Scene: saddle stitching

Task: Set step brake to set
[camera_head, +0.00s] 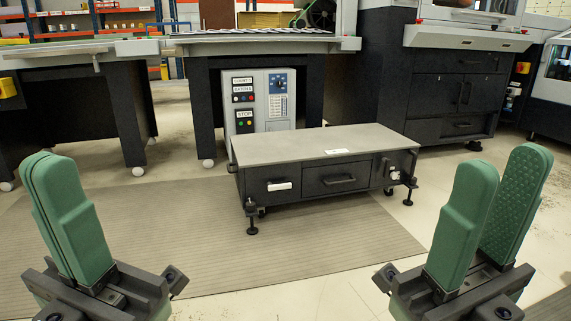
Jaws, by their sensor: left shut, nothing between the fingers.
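A low step (322,145) with a grey top and dark drawer fronts stands on a ribbed mat ahead of me. A light handle (279,186) is on its left front, and a dark handle is on the middle drawer. A small fitting with a light part (395,175) sits at its right front corner. I cannot tell which part is the brake or how it is set. My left gripper (45,165) is shut and empty at the lower left, apart from the step. My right gripper (503,168) is open and empty at the lower right, also apart from it.
The ribbed mat (150,238) is clear between my grippers and the step. A control box (259,100) with buttons stands behind the step. Dark machine tables and a cabinet (458,92) line the back.

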